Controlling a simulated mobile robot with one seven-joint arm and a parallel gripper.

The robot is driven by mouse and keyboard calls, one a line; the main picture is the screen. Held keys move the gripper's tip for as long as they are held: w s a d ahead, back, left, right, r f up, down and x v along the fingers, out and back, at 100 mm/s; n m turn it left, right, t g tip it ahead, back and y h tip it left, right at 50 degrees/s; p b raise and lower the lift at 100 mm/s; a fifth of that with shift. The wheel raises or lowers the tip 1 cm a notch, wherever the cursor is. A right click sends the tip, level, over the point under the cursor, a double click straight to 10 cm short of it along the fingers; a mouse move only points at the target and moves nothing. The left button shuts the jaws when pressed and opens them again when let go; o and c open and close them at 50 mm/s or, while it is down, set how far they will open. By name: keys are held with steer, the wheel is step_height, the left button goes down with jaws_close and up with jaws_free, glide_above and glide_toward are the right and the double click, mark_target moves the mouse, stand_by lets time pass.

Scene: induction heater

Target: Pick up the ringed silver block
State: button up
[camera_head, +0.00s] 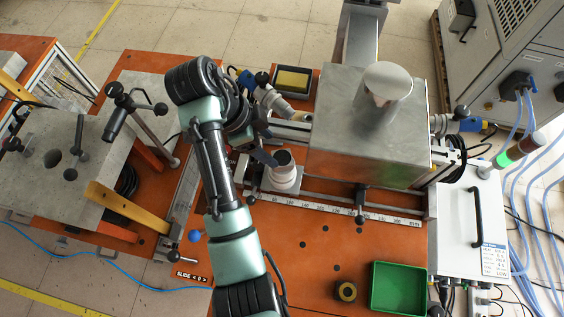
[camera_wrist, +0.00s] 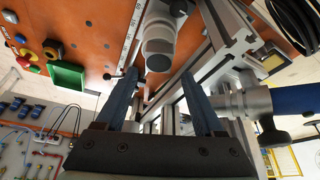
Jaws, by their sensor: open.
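A stepped silver-white round block (camera_head: 283,177) with a dark top stands by the ruler scale at the left end of the rail in the head view; I take it for the ringed silver block. In the wrist view the block (camera_wrist: 159,38) shows just beyond and between my fingertips, its grey round end facing the camera. My gripper (camera_wrist: 160,74) is open, with its two blue fingers apart and nothing between them. In the head view my gripper (camera_head: 262,156) is beside the block on its upper left, partly hidden by my wrist. I cannot tell whether a finger touches the block.
A large metal box (camera_head: 345,150) with a pale round cap (camera_head: 388,80) stands right of the block. A green tray (camera_head: 399,288) and a brass ring (camera_head: 345,291) lie on the orange table. Rails and a clamp (camera_head: 268,96) crowd the area behind. The front orange surface is mostly clear.

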mark_target(281, 158)
steer(key=shift+p+x, duration=0.3)
steer(key=shift+x, duration=0.5)
steer(key=shift+p+x, duration=0.8)
steer(key=shift+x, duration=1.5)
steer(key=shift+s+r, duration=0.1)
jaws_close()
